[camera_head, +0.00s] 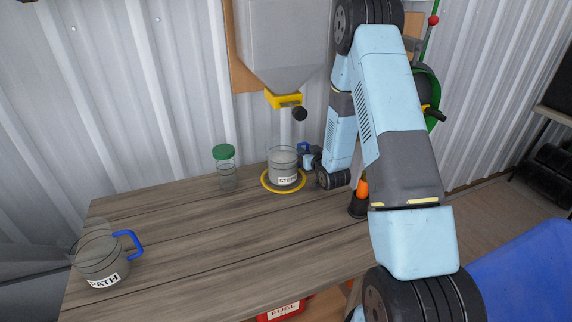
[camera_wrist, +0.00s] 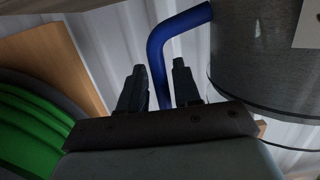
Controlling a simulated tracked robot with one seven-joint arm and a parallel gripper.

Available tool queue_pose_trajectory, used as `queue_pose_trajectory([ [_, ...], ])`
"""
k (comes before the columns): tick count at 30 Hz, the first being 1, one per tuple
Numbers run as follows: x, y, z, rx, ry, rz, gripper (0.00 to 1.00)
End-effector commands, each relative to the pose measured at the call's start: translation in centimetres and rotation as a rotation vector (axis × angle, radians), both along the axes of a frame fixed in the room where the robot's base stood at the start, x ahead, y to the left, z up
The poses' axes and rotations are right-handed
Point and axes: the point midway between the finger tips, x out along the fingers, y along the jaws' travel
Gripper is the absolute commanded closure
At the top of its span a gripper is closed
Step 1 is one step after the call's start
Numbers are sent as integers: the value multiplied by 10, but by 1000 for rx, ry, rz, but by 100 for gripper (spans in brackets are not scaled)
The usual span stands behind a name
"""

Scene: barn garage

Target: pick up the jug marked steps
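The jug marked STEPS (camera_head: 284,170) is clear with grey contents and stands upright on a yellow ring (camera_head: 267,186) on the wooden table. Its blue handle (camera_head: 304,148) points right, toward my arm. My gripper (camera_head: 312,157) is at the handle, small and partly hidden in the head view. In the wrist view my gripper (camera_wrist: 160,80) has its fingers apart, with the blue handle (camera_wrist: 157,62) between them. A narrow gap shows beside the handle, so the fingers look open around it. The jug's grey body (camera_wrist: 252,55) is to the right, its label partly cut off.
A grey hopper (camera_head: 285,45) with a yellow outlet hangs above the jug. A green-lidded jar (camera_head: 225,168) stands left of it. A jug marked PATH (camera_head: 101,262) is at the table's left end. A black cup (camera_head: 357,207) holds an orange item at right. The table's middle is clear.

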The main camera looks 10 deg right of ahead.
Motion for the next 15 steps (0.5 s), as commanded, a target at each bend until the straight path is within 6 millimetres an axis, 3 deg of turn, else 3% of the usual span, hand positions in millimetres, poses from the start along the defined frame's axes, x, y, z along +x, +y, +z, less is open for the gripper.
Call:
queue_pose_trajectory([
  [9,0,2,0,0,0,3,99],
  [15,0,2,0,0,0,2,100],
])
